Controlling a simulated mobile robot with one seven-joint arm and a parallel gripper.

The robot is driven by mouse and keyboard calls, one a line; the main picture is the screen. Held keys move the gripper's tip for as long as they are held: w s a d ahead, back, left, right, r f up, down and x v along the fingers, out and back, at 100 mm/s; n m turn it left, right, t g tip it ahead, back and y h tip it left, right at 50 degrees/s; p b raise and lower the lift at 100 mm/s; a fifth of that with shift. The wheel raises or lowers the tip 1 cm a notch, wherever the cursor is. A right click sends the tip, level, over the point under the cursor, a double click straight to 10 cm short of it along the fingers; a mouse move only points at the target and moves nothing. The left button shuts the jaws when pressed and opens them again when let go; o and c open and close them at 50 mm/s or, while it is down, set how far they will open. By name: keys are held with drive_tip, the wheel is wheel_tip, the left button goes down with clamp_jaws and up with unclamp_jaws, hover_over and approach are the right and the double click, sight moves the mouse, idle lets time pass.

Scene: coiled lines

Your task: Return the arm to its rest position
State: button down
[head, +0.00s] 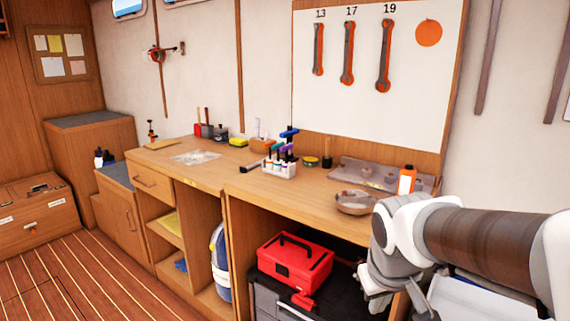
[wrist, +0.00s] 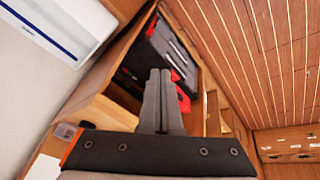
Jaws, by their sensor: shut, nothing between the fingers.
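My arm enters the head view from the right and reaches to the front of the workbench (head: 330,204), near its right end. In the wrist view my gripper (wrist: 160,72) shows two dark fingers pressed together with nothing between them. The wrist view looks down past the bench's open lower bay to the plank floor (wrist: 240,50). In the head view the fingertips are hard to make out behind the wrist.
A metal bowl (head: 354,202) and an orange bottle (head: 407,180) stand on the bench close to my arm. A red toolbox (head: 293,262) sits in the bay below. The floor (head: 80,285) at the left is clear.

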drive_tip(key=s+a+r+m+t+y, duration=0.15)
drive_tip(key=s+r, duration=0.25)
drive_tip(key=s, duration=0.7)
wheel_tip(320, 180, up, 20)
drive_tip(key=p, duration=2)
drive_tip(key=shift+w+r+p, duration=0.2)
drive_tip(key=shift+p, duration=0.15)
drive_tip(key=shift+m, duration=0.25)
